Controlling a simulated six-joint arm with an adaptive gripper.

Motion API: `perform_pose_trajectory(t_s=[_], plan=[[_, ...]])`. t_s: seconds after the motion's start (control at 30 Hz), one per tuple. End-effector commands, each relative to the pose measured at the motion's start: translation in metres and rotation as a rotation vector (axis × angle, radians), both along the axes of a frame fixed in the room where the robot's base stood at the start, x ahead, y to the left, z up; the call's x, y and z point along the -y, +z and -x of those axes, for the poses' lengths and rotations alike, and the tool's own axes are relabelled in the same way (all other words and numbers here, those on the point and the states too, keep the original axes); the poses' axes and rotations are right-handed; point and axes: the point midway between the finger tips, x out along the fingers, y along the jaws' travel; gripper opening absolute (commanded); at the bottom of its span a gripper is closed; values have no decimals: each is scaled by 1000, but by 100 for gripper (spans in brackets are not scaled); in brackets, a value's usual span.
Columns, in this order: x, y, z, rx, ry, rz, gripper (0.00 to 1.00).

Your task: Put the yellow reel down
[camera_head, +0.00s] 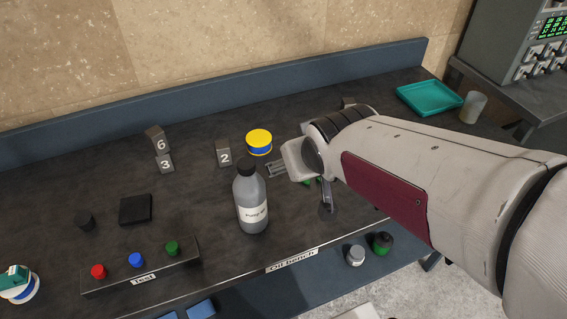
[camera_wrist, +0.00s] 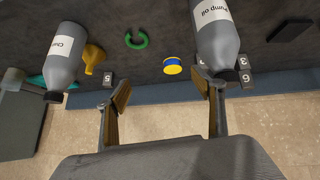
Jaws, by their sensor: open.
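The yellow reel (camera_head: 259,136), with a blue band around its side, stands upright on the dark bench near the back. It also shows in the wrist view (camera_wrist: 173,66), small and beyond the gap between the fingers. My gripper (camera_head: 301,183) is open and empty, to the right of the reel and nearer the front. In the wrist view my gripper (camera_wrist: 163,90) has its two fingers wide apart. Neither finger touches the reel. Part of my gripper is hidden by my wrist in the head view.
A grey pump oil bottle (camera_head: 250,205) stands left of my gripper. Block 2 (camera_head: 223,153) is left of the reel. A second bottle (camera_wrist: 66,55), yellow funnel (camera_wrist: 93,58) and green ring (camera_wrist: 137,40) show in the wrist view. A teal tray (camera_head: 429,96) lies back right.

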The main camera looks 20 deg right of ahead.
Motion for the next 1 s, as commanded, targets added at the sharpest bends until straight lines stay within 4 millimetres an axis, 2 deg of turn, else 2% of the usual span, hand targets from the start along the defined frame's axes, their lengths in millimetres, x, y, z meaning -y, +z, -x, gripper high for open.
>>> perform_pose_trajectory(t_s=[0.4, 0.6, 0.77, 1.0], plan=[[-32, 19, 95, -127, 13, -71, 68], [-45, 21, 130, -175, 32, -102, 68], [-49, 21, 142, -195, 40, -111, 68], [-49, 21, 143, -197, 41, -112, 68]])
